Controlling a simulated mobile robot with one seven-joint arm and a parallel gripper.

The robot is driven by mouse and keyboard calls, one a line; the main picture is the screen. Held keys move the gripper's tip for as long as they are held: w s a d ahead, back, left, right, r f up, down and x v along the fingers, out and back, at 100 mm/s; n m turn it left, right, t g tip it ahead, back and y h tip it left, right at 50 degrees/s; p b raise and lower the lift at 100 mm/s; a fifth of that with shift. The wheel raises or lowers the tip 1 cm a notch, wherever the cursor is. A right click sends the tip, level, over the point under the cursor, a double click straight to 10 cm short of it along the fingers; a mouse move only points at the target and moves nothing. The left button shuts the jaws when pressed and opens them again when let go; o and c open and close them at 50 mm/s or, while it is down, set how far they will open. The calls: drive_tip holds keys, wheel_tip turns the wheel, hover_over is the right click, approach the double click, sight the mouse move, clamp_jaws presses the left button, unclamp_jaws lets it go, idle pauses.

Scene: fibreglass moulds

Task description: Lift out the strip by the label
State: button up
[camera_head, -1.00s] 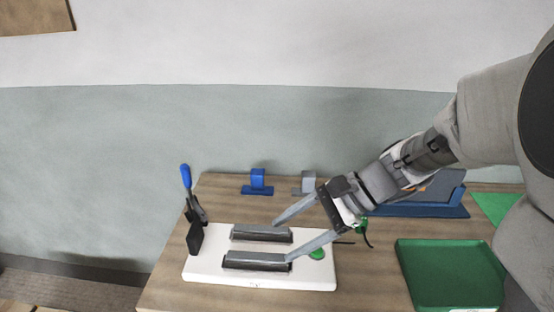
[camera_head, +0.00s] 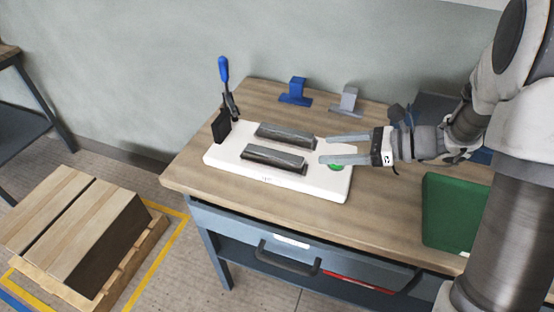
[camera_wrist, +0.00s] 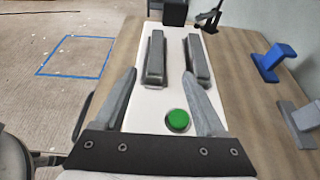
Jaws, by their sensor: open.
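A white base plate (camera_head: 222,158) on the wooden workbench carries two dark grey bars lying side by side, the far bar (camera_head: 287,136) and the near bar (camera_head: 273,158). I cannot make out a strip or a label on them. In the wrist view the left bar (camera_wrist: 155,58) and right bar (camera_wrist: 197,60) lie ahead, with a narrow white gap between. My gripper (camera_head: 325,149) is open and empty at the bars' right ends. In the wrist view its fingers (camera_wrist: 160,73) are spread on either side of the plate's middle. A green round button (camera_wrist: 177,121) sits between the fingers.
A blue-handled clamp (camera_head: 224,78) stands at the plate's left end. A blue block stand (camera_head: 297,92) and a grey one (camera_head: 347,100) stand behind. A green tray (camera_head: 440,225) lies to the right. Wooden boxes (camera_head: 75,225) stand on the floor left of the bench.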

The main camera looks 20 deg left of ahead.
approach(275, 153)
drive_tip(key=x, duration=0.3)
drive_tip(key=b+x, duration=0.1)
drive_tip(key=x, duration=0.1)
drive_tip(key=shift+w+d+f, duration=0.1)
drive_tip(key=shift+w+f, duration=0.05)
drive_tip(key=shift+w, duration=0.2)
drive_tip(key=shift+s+x, duration=0.15)
drive_tip(key=shift+x, duration=1.2)
drive_tip(key=shift+s+x, duration=0.15)
drive_tip(key=shift+x, duration=1.25)
drive_tip(key=shift+c, duration=0.3)
clamp_jaws()
